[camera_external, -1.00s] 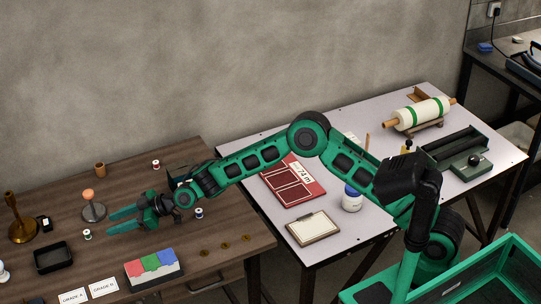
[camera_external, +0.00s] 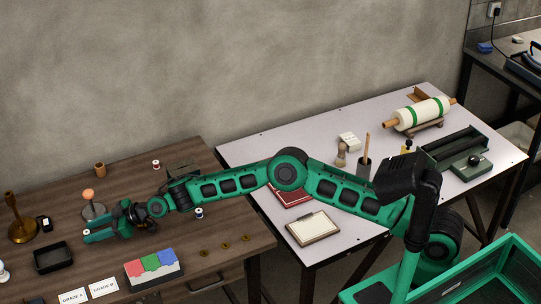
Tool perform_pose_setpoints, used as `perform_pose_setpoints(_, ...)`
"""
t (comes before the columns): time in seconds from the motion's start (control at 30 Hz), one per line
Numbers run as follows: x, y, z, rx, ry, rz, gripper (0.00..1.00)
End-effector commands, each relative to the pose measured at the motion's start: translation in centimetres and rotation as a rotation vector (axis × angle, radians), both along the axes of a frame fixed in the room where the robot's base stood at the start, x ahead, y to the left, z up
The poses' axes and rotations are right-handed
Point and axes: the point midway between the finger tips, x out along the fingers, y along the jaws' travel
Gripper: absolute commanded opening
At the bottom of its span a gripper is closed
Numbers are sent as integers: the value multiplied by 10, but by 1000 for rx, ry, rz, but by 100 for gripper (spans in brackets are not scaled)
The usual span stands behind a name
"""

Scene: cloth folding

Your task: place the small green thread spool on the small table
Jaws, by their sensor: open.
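A small spool (camera_external: 87,231) with a pale top shows at the tips of my gripper on the brown wooden table (camera_external: 60,207). Most of it is hidden by a finger, so its thread color and any contact are unclear. My gripper (camera_external: 97,226) is open, low over the table, with its fingers pointing left around or beside the spool. A red spool (camera_external: 155,164) stands further back, and a blue spool (camera_external: 199,213) stands near my forearm. A light grey-topped table (camera_external: 347,265) is on the right; I cannot tell which table is the small one.
A pincushion stand (camera_external: 92,210) is just behind my gripper. A black tray (camera_external: 53,257) lies in front left, and a red, green and blue block box (camera_external: 154,267) in front. A clipboard (camera_external: 314,228) and a pencil cup (camera_external: 363,168) are on the grey table.

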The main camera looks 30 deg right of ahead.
Motion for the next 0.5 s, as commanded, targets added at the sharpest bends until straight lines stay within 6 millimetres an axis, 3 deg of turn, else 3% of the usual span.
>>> perform_pose_setpoints(0.47, 5, 9, -4, -1, 0, -1, 41)
perform_pose_setpoints(0.5, 5, 9, -4, -1, 0, -1, 33)
